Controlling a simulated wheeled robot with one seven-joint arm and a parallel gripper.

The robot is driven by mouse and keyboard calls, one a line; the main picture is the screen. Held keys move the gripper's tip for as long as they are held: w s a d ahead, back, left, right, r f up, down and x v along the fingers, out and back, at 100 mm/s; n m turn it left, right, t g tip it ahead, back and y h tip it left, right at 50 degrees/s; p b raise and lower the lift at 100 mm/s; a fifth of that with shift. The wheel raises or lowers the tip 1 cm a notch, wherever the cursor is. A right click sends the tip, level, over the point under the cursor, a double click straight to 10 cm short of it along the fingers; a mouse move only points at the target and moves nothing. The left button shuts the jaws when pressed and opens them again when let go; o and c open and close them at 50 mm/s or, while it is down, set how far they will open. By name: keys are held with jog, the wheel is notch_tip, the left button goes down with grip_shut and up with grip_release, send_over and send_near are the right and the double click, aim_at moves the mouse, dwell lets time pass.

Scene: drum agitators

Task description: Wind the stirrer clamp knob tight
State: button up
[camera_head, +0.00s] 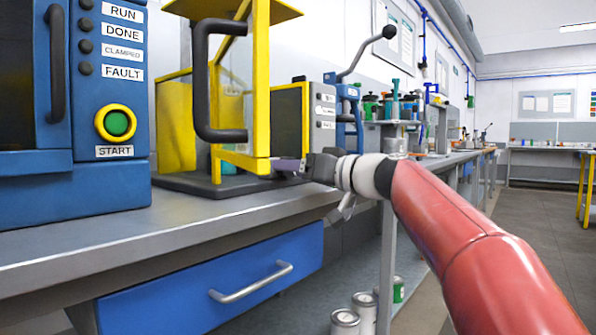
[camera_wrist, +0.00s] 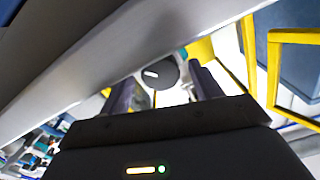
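A dark round knob (camera_wrist: 158,73) with a short white mark on its face shows in the wrist view, beyond and between my fingertips. My gripper (camera_wrist: 163,85) is open there, with a finger on each side of the knob's line and light gaps showing; I cannot tell whether the fingers reach around it. In the head view my gripper (camera_head: 285,167) is at the lower front corner of a yellow-framed machine (camera_head: 262,90), just above the bench edge. The knob is not distinguishable in the head view.
A blue control box (camera_head: 115,175) with a green START button stands at left. The yellow machine has a black door handle (camera_head: 203,80) and dark base. A grey box and blue lever device (camera_head: 347,115) stand behind my gripper. Cans (camera_head: 345,322) stand below the bench (camera_head: 120,235).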

jog(key=b+v, duration=0.1)
jog(key=v, duration=0.7)
dwell(0.6)
